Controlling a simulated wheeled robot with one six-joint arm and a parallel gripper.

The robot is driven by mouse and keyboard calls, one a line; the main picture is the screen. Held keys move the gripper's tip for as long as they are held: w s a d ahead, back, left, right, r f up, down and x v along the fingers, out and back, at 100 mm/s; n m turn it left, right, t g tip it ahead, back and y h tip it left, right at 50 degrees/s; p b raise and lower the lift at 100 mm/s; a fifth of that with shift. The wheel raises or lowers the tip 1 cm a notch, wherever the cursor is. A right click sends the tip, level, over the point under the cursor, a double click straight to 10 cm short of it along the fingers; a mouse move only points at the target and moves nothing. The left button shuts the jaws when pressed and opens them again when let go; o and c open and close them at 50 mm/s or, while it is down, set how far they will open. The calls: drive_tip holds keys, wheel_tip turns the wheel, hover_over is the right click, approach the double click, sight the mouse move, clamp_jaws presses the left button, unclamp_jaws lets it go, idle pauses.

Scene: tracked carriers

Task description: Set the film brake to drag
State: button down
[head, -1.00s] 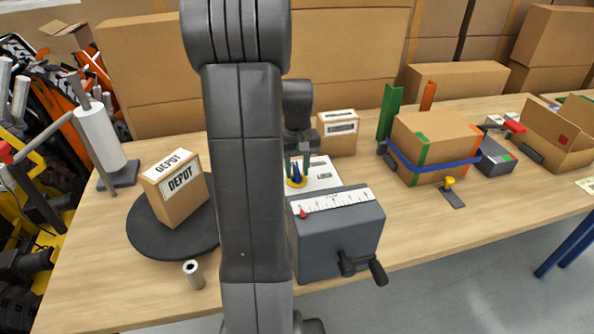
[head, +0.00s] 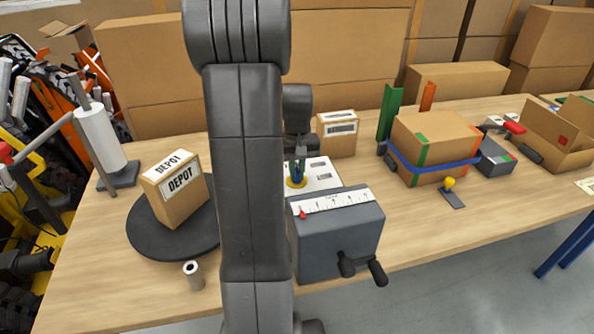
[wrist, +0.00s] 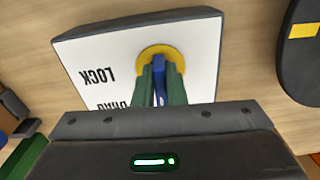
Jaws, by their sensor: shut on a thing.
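The film brake is a white panel (head: 323,184) lying on the table, with a round yellow base (head: 294,183) and a blue lever. In the wrist view the panel (wrist: 82,48) shows the words LOCK and DRAG upside down, with DRAG partly hidden by my gripper. The yellow base shows there too (wrist: 160,50). My gripper (head: 298,167) has green fingers and points down over the yellow base. It is shut on the blue lever (wrist: 158,75), which stands between the fingers. Which label the lever points to cannot be told.
A grey box with a scale and crank (head: 340,235) stands just in front of the panel. A black turntable (head: 150,240) with a DEPOT carton (head: 177,190) is at left. A small carton (head: 338,137) stands behind. A strapped carton (head: 433,142) stands to the right.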

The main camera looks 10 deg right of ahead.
drive_tip(key=m, duration=0.4)
drive_tip(key=shift+a+p, duration=0.1)
drive_tip(key=shift+p, duration=0.25)
drive_tip(key=shift+w+m, duration=0.1)
drive_tip(key=shift+m, duration=2)
drive_tip(key=c, duration=1.5)
unclamp_jaws()
wheel_tip(320, 180, up, 14)
drive_tip(key=shift+f+p, duration=0.1)
drive_tip(key=shift+p, duration=0.3)
drive_tip(key=shift+f, duration=0.1)
